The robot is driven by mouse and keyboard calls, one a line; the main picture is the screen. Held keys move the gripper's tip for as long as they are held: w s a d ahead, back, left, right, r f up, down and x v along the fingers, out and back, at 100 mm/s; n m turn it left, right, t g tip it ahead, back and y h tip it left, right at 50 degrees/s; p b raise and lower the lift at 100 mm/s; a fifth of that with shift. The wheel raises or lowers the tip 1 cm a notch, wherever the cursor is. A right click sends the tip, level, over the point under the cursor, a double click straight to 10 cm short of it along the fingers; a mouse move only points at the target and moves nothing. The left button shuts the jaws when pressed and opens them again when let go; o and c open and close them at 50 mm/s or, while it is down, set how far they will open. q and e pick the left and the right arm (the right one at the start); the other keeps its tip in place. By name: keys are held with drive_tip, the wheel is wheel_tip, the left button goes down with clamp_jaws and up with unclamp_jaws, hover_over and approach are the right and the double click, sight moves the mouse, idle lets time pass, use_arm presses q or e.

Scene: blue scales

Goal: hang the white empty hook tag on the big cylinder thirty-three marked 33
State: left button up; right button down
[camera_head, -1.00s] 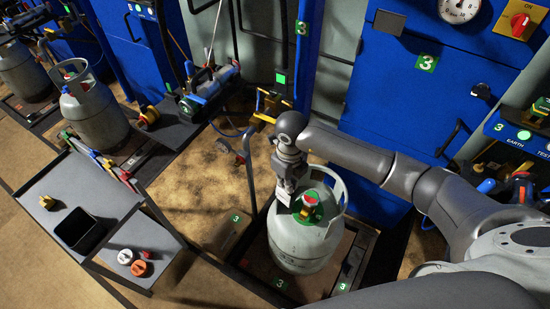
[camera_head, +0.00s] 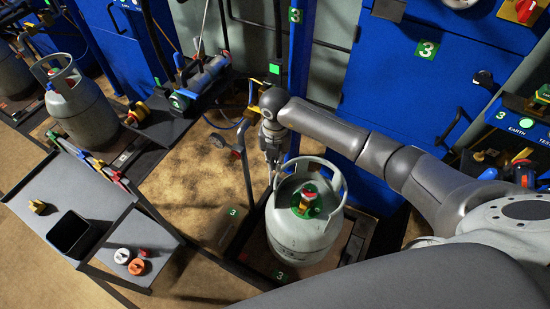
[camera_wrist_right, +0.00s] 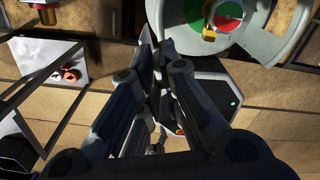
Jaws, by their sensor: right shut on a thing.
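The big grey cylinder (camera_head: 303,238) stands upright on a dark platform, with an open grey collar around a green and red valve (camera_head: 307,203). I cannot read a 33 on it. My right gripper (camera_head: 272,172) is just beyond the collar's upper left side, pointing down, its tips partly hidden by the collar. In the right wrist view its fingers (camera_wrist_right: 155,55) are shut on a thin pale thing (camera_wrist_right: 148,30), seen nearly edge-on, likely the white hook tag. The collar (camera_wrist_right: 285,45) is right of the fingertips, apparently apart from them. My left gripper is out of view.
A grey side table (camera_head: 75,185) at left bears a black bin (camera_head: 70,234), white and orange caps (camera_head: 137,267) and a small yellow part. Another grey cylinder (camera_head: 88,115) stands behind it. Blue cabinets (camera_head: 420,90) close off the back.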

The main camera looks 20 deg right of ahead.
drive_tip(key=shift+f+b, duration=1.55)
drive_tip(key=shift+f, duration=0.7)
drive_tip(key=shift+f, duration=0.2)
